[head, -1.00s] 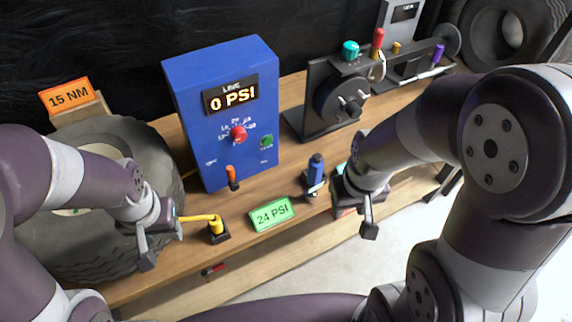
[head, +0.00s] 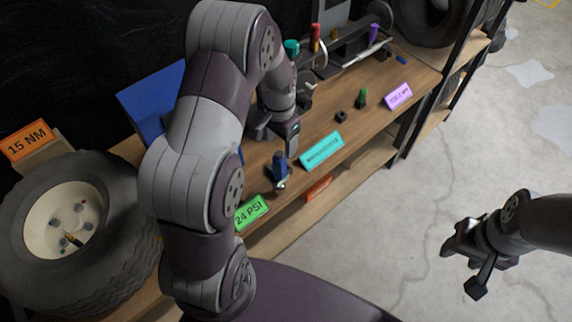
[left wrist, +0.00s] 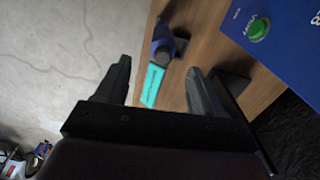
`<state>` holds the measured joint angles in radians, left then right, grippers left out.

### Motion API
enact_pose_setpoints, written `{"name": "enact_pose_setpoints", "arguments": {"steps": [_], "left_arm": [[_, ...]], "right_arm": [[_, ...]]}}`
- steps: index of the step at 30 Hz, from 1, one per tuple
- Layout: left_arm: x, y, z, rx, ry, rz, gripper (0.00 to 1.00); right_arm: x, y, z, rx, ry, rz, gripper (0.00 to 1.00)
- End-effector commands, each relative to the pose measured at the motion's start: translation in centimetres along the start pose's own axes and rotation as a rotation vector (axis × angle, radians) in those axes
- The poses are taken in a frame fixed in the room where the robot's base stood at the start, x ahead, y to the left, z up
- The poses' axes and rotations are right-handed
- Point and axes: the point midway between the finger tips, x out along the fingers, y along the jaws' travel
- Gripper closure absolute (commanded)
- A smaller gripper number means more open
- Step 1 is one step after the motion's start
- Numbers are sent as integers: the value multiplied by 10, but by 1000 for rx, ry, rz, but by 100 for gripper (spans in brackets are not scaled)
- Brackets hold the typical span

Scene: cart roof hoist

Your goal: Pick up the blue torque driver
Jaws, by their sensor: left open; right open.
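The blue torque driver (head: 279,166) stands upright near the bench's front edge in the head view, between the green 24 PSI card and the teal card. In the left wrist view the blue driver (left wrist: 164,42) shows ahead of the fingers, slightly toward the right one. My left gripper (head: 275,135) is open and empty, just behind and above the driver in the head view; its jaws also show in the left wrist view (left wrist: 158,68). I see no contact with the driver. My right gripper (head: 463,270) is open and empty over the floor, off the bench's front.
The green card (head: 250,212) and teal card (head: 321,150) flank the driver. The blue gauge box (head: 150,100) is partly behind my left arm. A tyre (head: 110,240) lies at left. A green-handled tool (head: 361,97) and purple card (head: 398,96) are further right. Floor at right is clear.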

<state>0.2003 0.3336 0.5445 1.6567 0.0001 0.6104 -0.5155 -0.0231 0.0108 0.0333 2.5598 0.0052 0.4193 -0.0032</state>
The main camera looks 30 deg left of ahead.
Motion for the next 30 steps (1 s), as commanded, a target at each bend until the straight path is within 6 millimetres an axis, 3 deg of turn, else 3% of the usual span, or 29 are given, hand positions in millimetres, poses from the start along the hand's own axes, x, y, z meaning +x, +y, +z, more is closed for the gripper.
{"name": "enact_pose_setpoints", "arguments": {"steps": [4, 11, 16, 19, 25, 26, 30], "left_arm": [[34, 1, 1, 0, -3, 2, 32], [64, 0, 0, -1, -1, 1, 32], [97, 0, 0, -1, -1, 0, 32], [106, -1, -1, -1, 2, -1, 32], [108, -1, -1, -2, 3, -2, 32], [108, -1, -1, -2, 3, -2, 38], [108, -1, -1, -2, 3, -2, 84]], "right_arm": [[-5, 0, 0, 0, 0, 0, 51], [-12, 0, -1, 0, 0, 0, 51], [-21, 0, -2, 0, 0, 0, 51], [-22, 0, -2, 0, 0, 0, 51], [-21, 0, -2, 0, 0, 0, 51], [-21, 0, -2, 0, 0, 0, 51], [-21, 0, -2, 0, 0, 0, 51]]}}
